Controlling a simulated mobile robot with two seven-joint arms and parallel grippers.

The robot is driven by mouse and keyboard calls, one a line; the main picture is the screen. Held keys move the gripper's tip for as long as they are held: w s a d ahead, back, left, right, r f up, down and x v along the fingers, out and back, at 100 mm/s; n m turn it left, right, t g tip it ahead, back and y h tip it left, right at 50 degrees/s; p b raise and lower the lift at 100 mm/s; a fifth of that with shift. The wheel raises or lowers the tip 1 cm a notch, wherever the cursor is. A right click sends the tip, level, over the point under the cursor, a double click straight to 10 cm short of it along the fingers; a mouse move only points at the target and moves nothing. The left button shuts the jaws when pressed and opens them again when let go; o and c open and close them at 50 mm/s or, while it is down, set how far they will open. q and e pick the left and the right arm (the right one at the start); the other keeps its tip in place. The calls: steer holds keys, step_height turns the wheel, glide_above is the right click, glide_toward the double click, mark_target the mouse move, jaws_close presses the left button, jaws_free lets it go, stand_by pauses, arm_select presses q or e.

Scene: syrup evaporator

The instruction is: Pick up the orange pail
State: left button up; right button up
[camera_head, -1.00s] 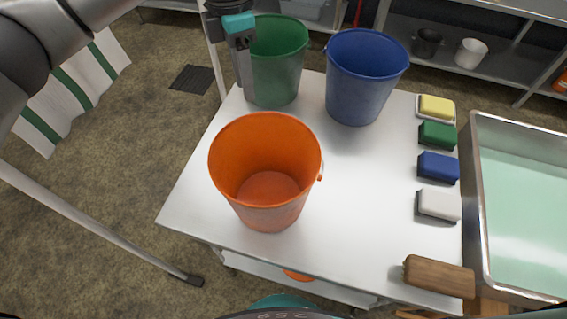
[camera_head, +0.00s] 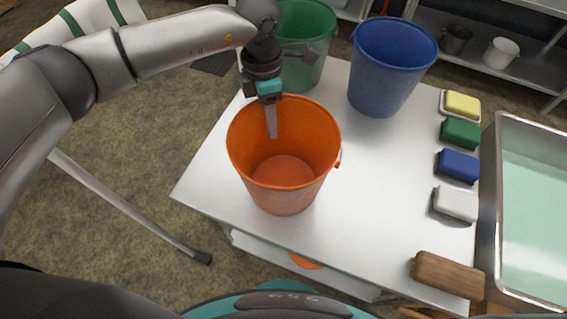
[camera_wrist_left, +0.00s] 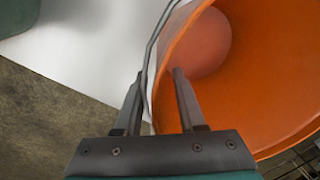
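The orange pail (camera_head: 285,190) stands upright and empty on the white table. My left gripper (camera_head: 270,122) points down at its far rim. In the head view one finger shows inside the pail, against the far wall; the other is hidden behind the wall. In the left wrist view, the two fingers of the left gripper (camera_wrist_left: 157,85) are apart, with the rim of the orange pail (camera_wrist_left: 255,85) and its thin wire handle (camera_wrist_left: 146,70) between them. Gaps still show beside the fingers. My right gripper is not in view.
A green pail (camera_head: 306,45) and a blue pail (camera_head: 388,70) stand behind on the white table (camera_head: 365,190). Several sponges line the table's right side, with a brush (camera_head: 448,275) at the front right. A metal basin (camera_head: 540,210) is at the right.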

arm_select(q)
steer(key=shift+d+f, duration=0.1)
steer(key=shift+f, duration=0.8)
jaws_close()
steer(key=shift+r, duration=0.1)
stand_by(0.6)
